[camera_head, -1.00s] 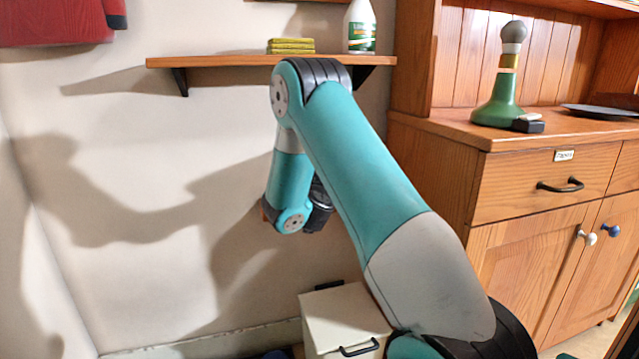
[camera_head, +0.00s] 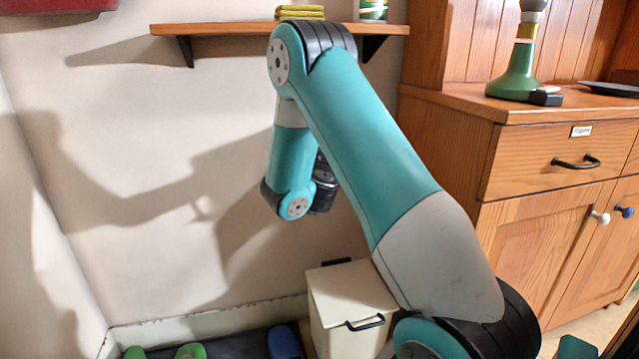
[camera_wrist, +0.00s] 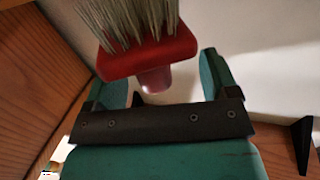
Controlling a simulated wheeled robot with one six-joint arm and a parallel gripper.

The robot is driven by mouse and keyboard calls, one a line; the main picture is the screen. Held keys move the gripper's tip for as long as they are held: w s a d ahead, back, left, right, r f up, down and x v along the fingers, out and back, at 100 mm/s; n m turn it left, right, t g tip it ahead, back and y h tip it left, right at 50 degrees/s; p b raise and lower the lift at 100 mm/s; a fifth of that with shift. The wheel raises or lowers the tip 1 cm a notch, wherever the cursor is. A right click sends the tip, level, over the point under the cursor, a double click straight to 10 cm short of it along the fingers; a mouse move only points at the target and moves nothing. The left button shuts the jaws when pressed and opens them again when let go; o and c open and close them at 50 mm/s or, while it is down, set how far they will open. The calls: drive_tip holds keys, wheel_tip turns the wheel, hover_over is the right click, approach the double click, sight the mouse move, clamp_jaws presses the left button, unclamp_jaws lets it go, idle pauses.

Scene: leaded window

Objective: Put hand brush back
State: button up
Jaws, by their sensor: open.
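The hand brush (camera_wrist: 150,58) has a red body and pale bristles, with a short stub of its handle showing. In the wrist view it lies at the top, in front of the gap between the fingers of my gripper (camera_wrist: 163,76). The green fingers stand apart, one on each side, and the brush body overlaps the left one. I cannot tell whether either finger touches it. In the head view the brush and the fingers are hidden behind my arm.
A wooden shelf (camera_head: 220,29) on black brackets is on the wall, with yellow sponges (camera_head: 300,12). A wooden cabinet (camera_head: 450,150) stands right. A cream bin (camera_head: 345,290) stands below my arm. Green shoes (camera_head: 190,352) and a blue one (camera_head: 285,342) are on the floor.

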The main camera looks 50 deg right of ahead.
drive_tip(key=b+v, duration=1.4)
drive_tip(key=shift+s, duration=0.15)
drive_tip(key=shift+a, duration=0.1)
